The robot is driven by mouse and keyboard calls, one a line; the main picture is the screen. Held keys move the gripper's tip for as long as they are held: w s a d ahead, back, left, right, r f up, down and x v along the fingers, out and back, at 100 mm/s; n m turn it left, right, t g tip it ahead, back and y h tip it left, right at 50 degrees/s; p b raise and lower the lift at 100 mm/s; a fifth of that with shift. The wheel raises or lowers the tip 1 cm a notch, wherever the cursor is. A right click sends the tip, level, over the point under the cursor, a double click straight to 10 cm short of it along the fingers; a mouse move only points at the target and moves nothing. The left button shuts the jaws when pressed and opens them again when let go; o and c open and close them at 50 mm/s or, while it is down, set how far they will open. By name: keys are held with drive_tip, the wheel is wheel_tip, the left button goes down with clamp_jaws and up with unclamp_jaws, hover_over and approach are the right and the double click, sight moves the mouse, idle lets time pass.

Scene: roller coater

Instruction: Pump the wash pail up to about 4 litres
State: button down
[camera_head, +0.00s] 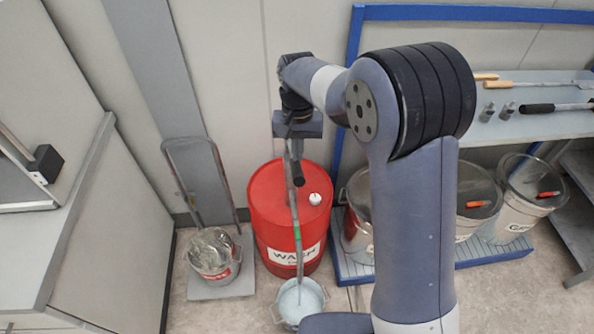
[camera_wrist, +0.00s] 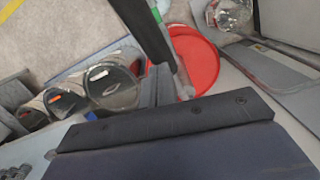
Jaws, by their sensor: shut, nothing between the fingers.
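The red wash drum (camera_head: 268,205) stands on the floor against the back wall in the head view; its red top also shows in the wrist view (camera_wrist: 205,62). A grey pump tube (camera_head: 299,255) with a green band slopes from above the drum down to the wash pail (camera_head: 320,300). The pail stands in front of the drum with pale liquid in it; I cannot read its level. A dark pump handle (camera_head: 298,176) sticks out near the tube's upper part. My gripper (camera_head: 295,150) is shut and empty above the drum, close to the handle; whether it touches is unclear.
A hand truck (camera_head: 196,150) with a foil-topped bucket (camera_head: 215,255) stands left of the drum. Lidded metal bins stand on a blue-grey pallet (camera_head: 490,248) to the right. A tool shelf (camera_head: 545,125) is above them. A cabinet (camera_head: 95,180) borders the left.

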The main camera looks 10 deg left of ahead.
wheel_tip(320, 180, up, 8)
drive_tip(key=shift+w+b, duration=0.3)
drive_tip(key=shift+w, duration=0.15)
idle(0.6)
drive_tip(key=shift+s+f+p, duration=0.15)
drive_tip(key=shift+s+f, duration=0.05)
drive_tip(key=shift+f, duration=1.3)
drive_tip(key=shift+s+f+p, duration=0.15)
drive_tip(key=shift+f, duration=1.35)
drive_tip(key=shift+d, duration=0.1)
